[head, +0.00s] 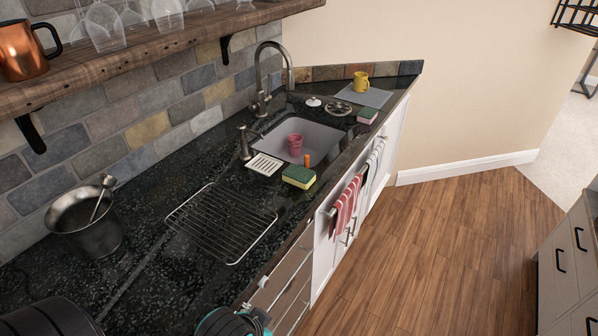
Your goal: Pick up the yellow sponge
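The yellow sponge (299,176) lies on the dark counter at the sink's front edge, in the middle of the head view. It is a block with a green upper layer and yellow sides, and nothing covers it. I make out neither gripper in this view. A teal and dark part at the bottom edge seems to be part of my arm, but no fingers show there.
The sink (324,140) holds a pink cup (295,145). A small orange object (307,160), a white slotted dish (265,164) and a wire rack (221,222) are near the sponge. A second, green-topped sponge (367,115) lies beyond the sink. A metal bucket (88,227) stands left. Open floor lies right.

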